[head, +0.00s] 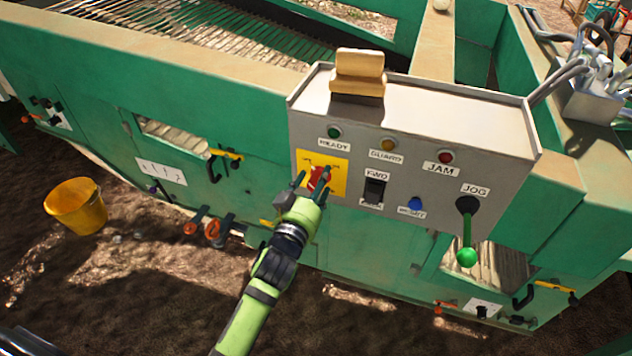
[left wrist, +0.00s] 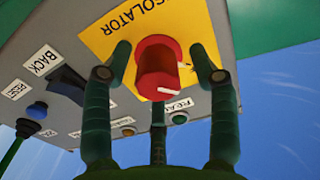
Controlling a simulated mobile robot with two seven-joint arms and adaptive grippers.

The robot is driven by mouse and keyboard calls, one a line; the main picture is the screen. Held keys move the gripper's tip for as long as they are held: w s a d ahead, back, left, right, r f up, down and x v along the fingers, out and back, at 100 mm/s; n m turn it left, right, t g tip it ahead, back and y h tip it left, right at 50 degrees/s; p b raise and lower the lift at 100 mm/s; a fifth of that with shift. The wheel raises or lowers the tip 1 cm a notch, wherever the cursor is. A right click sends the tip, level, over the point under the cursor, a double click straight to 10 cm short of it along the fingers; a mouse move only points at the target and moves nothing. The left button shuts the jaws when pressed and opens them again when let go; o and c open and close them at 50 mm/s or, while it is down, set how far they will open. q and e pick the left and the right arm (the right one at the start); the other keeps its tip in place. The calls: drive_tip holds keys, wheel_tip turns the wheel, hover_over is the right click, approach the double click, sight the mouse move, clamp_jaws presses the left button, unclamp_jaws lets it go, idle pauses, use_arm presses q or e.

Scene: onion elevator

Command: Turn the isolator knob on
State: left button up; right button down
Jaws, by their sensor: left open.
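The red isolator knob (head: 317,178) sits on a yellow plate (head: 338,184) at the left of the grey control box's front (head: 400,150). In the left wrist view the knob (left wrist: 158,68) is large, with a pale mark near its lower right edge. My left gripper (head: 313,180) is at the knob. Its fingers (left wrist: 160,72) stand apart on both sides of the knob, with a third finger below; I cannot tell if any touches it. Part of the knob is hidden by the gripper in the head view. My right gripper is not in view.
On the box are a FWD/BACK switch (head: 374,191), a blue button (head: 415,204), a green-tipped JOG lever (head: 467,230) and several lamps. A wooden block (head: 358,74) lies on top. A yellow bucket (head: 76,206) stands on the ground at left.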

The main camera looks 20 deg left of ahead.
use_arm(q)
drive_tip(key=shift+c, duration=0.4)
drive_tip(key=shift+r, duration=0.1)
drive_tip(key=c, duration=1.1)
drive_tip(key=shift+o, duration=0.2)
drive_tip(key=shift+r+m, duration=0.15)
drive_tip(key=shift+m, duration=0.15)
drive_tip(key=m+p, duration=0.1)
drive_tip(key=m, duration=0.1)
drive_tip(key=shift+r+m, duration=0.15)
drive_tip(key=shift+m, duration=0.15)
drive_tip(key=m+p, duration=0.1)
drive_tip(key=m, duration=0.3)
drive_tip(key=shift+d+m, duration=0.1)
drive_tip(key=shift+m, duration=0.2)
drive_tip(key=m+p, duration=0.1)
drive_tip(key=m, duration=0.4)
drive_tip(key=shift+d, duration=0.1)
drive_tip(key=m, duration=0.5)
drive_tip(key=shift+d+f, duration=0.1)
drive_tip(key=shift+f, duration=0.15)
